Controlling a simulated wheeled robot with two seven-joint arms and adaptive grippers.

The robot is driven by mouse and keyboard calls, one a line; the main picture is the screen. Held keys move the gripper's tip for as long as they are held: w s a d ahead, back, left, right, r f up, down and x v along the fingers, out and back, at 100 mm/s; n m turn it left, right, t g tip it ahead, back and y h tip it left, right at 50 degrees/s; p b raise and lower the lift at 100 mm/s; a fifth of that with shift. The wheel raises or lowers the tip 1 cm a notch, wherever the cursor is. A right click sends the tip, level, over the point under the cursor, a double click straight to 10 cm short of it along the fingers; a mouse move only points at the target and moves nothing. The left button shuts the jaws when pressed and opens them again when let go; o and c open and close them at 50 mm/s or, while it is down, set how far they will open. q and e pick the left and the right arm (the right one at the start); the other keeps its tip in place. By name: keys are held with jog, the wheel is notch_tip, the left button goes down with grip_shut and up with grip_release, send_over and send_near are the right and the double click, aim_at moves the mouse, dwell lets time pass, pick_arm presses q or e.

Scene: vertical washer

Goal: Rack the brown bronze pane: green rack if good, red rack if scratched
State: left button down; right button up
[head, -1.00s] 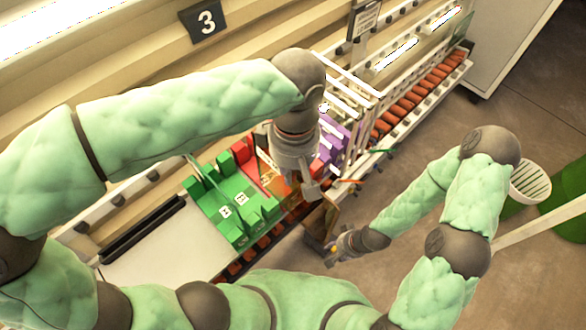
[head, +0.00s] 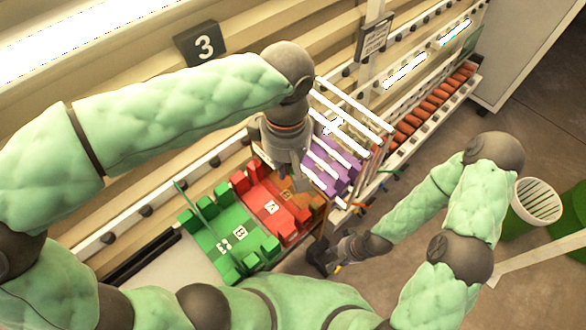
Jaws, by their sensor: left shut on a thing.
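My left gripper (head: 290,172) reaches down over the right end of the red rack (head: 268,205). It is shut on the brown bronze pane (head: 297,190), a see-through brown sheet that is mostly hidden by the gripper and blends with the red rack. I cannot tell whether the pane sits in a slot or hangs above it, and no scratch can be made out. The green rack (head: 228,236) is left of the red one, and a thin pane stands at its left end. My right gripper (head: 322,258) is low, right of the racks; its fingers are too small to read.
A purple rack (head: 335,165) with white bars above it stands just right of the red rack. Orange rollers (head: 432,100) run along the line towards the back right. A white basket (head: 537,201) stands on the floor at right.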

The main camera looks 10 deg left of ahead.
pick_arm(q)
jog(key=w+a+b, duration=0.1)
jog(key=w+a, duration=0.3)
jog(key=a, duration=0.2)
jog(key=shift+w+f, duration=0.35)
jog(key=shift+f, duration=0.05)
jog(key=shift+d+f+b, duration=0.1)
jog(key=shift+f+b, duration=0.35)
jog(key=shift+f, duration=0.1)
dwell(0.4)
notch_tip(320, 180, down, 7)
jog(key=b, duration=0.5)
jog(key=shift+f, duration=0.15)
dwell(1.5)
jog(key=shift+f+b, duration=0.55)
jog(key=shift+f, duration=0.2)
dwell(1.6)
jog(key=c, duration=1.2)
grip_release()
jog(key=shift+c, duration=0.2)
jog(key=shift+f, duration=0.1)
notch_tip(320, 180, up, 12)
